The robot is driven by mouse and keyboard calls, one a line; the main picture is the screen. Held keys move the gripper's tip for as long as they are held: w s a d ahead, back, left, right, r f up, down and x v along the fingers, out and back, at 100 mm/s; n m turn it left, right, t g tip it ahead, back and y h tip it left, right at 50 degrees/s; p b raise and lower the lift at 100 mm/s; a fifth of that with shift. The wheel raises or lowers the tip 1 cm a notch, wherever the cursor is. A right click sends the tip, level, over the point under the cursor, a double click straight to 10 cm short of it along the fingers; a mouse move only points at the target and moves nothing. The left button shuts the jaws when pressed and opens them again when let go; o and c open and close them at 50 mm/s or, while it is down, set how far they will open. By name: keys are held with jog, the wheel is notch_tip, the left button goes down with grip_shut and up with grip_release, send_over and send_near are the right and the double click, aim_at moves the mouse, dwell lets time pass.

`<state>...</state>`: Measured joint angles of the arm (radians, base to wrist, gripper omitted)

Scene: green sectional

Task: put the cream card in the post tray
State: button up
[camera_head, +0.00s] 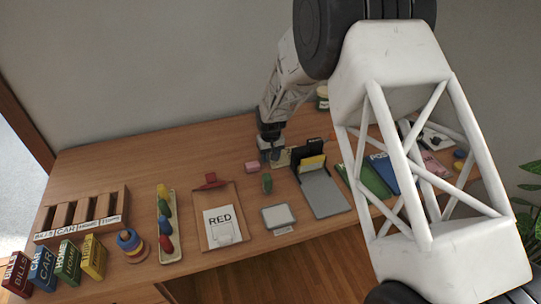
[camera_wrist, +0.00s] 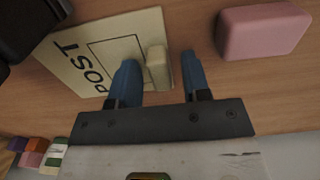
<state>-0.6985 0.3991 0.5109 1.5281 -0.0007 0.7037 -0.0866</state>
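The post tray shows in the wrist view as a flat cream board (camera_wrist: 85,55) marked POST with an outlined rectangle; in the head view it is partly hidden behind my gripper (camera_head: 270,155). A small cream piece (camera_wrist: 157,67), perhaps the cream card seen nearly edge-on, is at the board's right edge. My gripper (camera_wrist: 159,62) is open, with one blue finger on each side of this piece and gaps visible. The left finger overlaps the board in the picture. I cannot tell whether the piece lies flat or stands up.
A pink block (camera_wrist: 262,30) lies right of the fingers in the wrist view. A black holder with a yellow card (camera_head: 312,162) stands beside the board.

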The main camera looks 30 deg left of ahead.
jog(key=shift+r, duration=0.1)
notch_tip(320, 180, up, 12)
dwell(0.9)
dwell(0.7)
